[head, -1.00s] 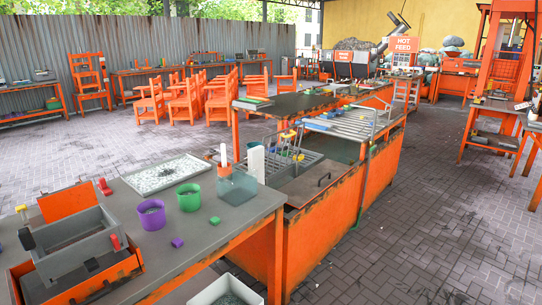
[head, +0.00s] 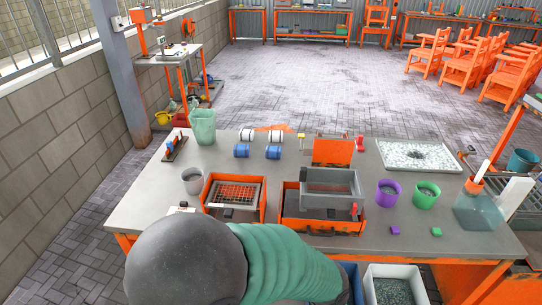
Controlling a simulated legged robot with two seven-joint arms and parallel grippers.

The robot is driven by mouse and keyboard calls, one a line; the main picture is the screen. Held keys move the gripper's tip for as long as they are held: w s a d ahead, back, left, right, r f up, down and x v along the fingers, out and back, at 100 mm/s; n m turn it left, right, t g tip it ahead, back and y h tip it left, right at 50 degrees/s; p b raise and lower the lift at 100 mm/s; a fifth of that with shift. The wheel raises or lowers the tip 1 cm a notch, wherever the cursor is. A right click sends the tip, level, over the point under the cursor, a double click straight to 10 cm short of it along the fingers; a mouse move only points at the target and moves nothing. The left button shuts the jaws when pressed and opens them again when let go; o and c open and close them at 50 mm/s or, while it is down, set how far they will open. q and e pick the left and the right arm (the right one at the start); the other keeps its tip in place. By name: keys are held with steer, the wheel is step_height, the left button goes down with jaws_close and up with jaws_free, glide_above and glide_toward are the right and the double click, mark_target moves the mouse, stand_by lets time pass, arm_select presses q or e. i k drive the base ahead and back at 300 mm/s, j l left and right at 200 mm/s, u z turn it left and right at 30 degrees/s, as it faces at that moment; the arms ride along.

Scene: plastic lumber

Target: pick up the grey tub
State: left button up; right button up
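The grey tub (head: 193,181) is a small round open cup on the left part of the grey-topped table (head: 330,244), left of an orange-framed box with a mesh. It stands upright, and its inside looks grey. Neither of my grippers is in view. Part of the table's front edge, below and right of the grey tub, is hidden.
A mesh-topped orange box (head: 234,196) and a grey frame box (head: 329,189) stand right of the tub. A translucent green pitcher (head: 203,126) and blue rolls (head: 242,151) are behind it. A white tray (head: 417,155) lies at the back right. A wall (head: 60,140) runs along the left.

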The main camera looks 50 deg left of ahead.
mark_target(192, 178)
steer(key=u, duration=2.35)
